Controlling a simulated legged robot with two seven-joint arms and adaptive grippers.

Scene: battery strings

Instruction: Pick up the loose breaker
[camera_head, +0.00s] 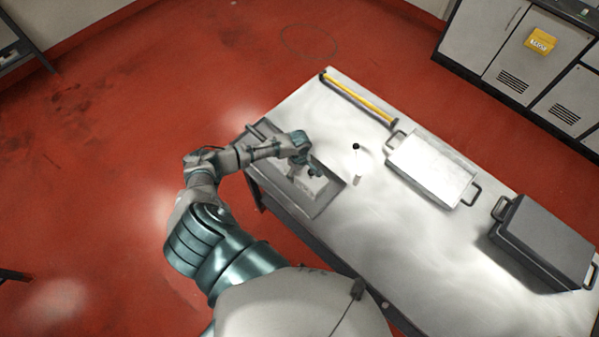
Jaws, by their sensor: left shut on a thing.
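My left arm reaches in from the bottom over the near left end of the table. Its gripper (312,172) points down and is shut on a small light grey block, the loose breaker (309,184). The breaker is at the grey tray (325,205) on the table's left end. I cannot tell whether it still touches the tray. The fingertips are small and partly hidden by the wrist. My right gripper is not in view.
The pale table (375,230) also bears a yellow bar (358,97), a small black-topped upright item (356,148), a white-topped tray with handles (432,170) and a dark case (548,240). Grey cabinets (535,60) stand at the upper right.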

